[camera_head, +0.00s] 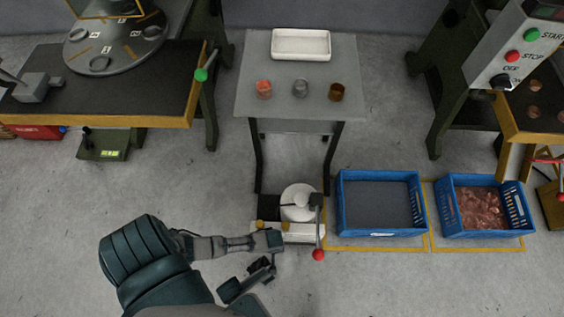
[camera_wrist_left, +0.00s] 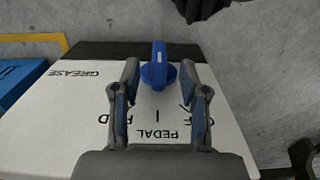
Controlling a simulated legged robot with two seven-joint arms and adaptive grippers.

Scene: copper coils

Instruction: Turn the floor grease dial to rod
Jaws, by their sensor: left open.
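The floor grease unit (camera_head: 301,232) is a low white box with a round drum on top, standing on the floor in front of the small table. In the left wrist view its white panel (camera_wrist_left: 60,130) carries the words GREASE, ROD, PEDAL and OFF, upside down. The blue dial (camera_wrist_left: 158,72) sits near the panel's edge, its handle lined up with the PEDAL mark. My left gripper (camera_wrist_left: 160,75) is open, one finger on each side of the dial; contact is unclear. In the head view my left gripper (camera_head: 274,241) is at the box's left front and hides the dial.
A lever with a red ball (camera_head: 318,255) stands at the unit's right front. An empty-looking blue crate (camera_head: 383,233) is close to the right, and a blue crate of copper pieces (camera_head: 484,236) beyond it. The small table (camera_head: 252,100) stands behind.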

